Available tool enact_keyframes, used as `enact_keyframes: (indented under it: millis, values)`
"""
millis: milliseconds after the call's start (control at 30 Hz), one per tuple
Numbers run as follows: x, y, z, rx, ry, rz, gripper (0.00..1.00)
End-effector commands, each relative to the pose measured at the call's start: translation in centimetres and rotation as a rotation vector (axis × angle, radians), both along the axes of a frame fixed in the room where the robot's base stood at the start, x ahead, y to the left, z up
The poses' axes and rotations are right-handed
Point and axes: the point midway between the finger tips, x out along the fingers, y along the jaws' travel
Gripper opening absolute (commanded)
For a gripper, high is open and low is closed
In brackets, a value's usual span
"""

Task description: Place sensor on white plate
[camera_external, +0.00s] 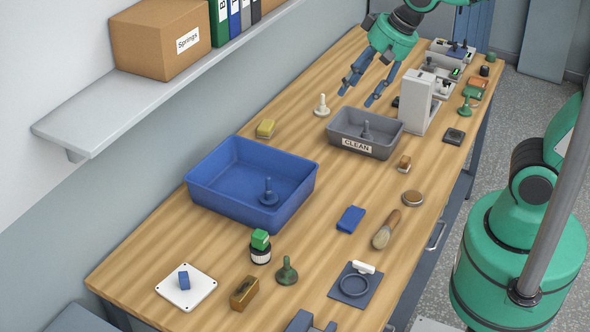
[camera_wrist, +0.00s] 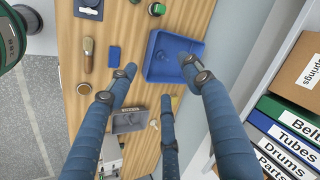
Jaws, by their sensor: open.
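The white plate (camera_external: 201,291) lies flat at the near left of the bench, with dark dots at its corners. A small blue block (camera_external: 184,280) stands on it; I cannot tell whether this is the sensor. No other thing is clearly marked as a sensor. My gripper (camera_external: 360,92) is at the far end of the bench, above the grey CLEAN bin and well away from the plate. Its three blue fingers are spread and empty, and they also show in the wrist view (camera_wrist: 160,80). The plate is not visible in the wrist view.
A blue tray (camera_external: 215,202) holding a dark peg-like piece and the grey CLEAN bin (camera_external: 345,135) stand mid-bench. A blue block (camera_external: 351,219), a brush (camera_external: 385,232), a green-topped jar (camera_external: 260,247) and a brass block (camera_external: 244,293) lie nearer. A shelf (camera_external: 150,90) overhangs the left.

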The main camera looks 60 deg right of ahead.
Motion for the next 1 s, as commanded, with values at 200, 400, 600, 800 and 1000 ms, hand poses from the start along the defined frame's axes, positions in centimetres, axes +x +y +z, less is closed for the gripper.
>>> enact_keyframes:
  millis: [200,400,600,800,1000]
  values:
    - [-6.5,-3.4,1.2,-0.144,-0.046,0.192,0.5]
    - [-11.6,-5.7,1.1,-0.269,-0.067,0.352,0.5]
    - [-14.5,-6.9,0.8,-0.346,-0.074,0.449,0.5]
    - [-15.3,-7.1,0.6,-0.367,-0.075,0.477,0.5]
    - [-15.2,-7.1,0.6,-0.366,-0.075,0.477,0.5]
